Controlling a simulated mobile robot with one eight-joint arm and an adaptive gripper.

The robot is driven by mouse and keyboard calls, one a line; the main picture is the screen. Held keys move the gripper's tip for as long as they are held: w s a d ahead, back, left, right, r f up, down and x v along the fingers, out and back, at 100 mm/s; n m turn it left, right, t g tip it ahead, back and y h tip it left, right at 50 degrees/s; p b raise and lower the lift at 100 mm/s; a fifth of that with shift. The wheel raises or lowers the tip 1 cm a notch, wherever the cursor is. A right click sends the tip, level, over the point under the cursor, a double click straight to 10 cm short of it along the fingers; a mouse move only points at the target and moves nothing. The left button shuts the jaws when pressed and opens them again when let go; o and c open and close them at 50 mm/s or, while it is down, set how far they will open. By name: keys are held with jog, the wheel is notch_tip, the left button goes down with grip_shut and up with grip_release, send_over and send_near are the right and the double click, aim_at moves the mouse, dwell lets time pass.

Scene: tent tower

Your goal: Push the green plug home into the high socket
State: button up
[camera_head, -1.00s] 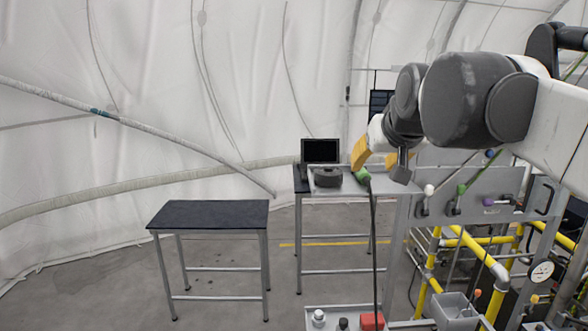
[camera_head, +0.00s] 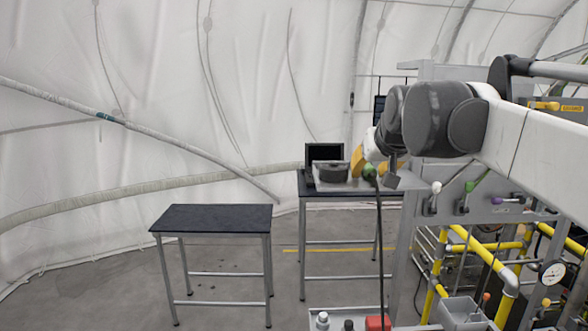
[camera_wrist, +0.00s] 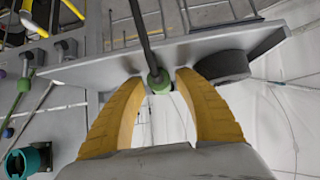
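The green plug (camera_head: 369,171) is up in the air at my gripper's fingertips, with a black cable hanging down from it in the head view. In the wrist view the plug (camera_wrist: 158,83) sits between the tips of the two yellow fingers of my gripper (camera_wrist: 159,79). The fingers are closed in around it, though contact on both sides is hard to see. A teal round fitting with a dark opening (camera_wrist: 38,157) shows at the lower left of the wrist view, apart from the plug; it may be the high socket. No socket is clear in the head view, where my arm covers part of the panel.
A grey panel (camera_head: 520,208) with white, green and purple levers stands at the right, above yellow pipes (camera_head: 457,236). A dark-topped table (camera_head: 211,217) stands left.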

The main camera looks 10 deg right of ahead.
grip_shut()
jog(key=shift+r+p, duration=1.75)
jog(key=shift+r, duration=0.55)
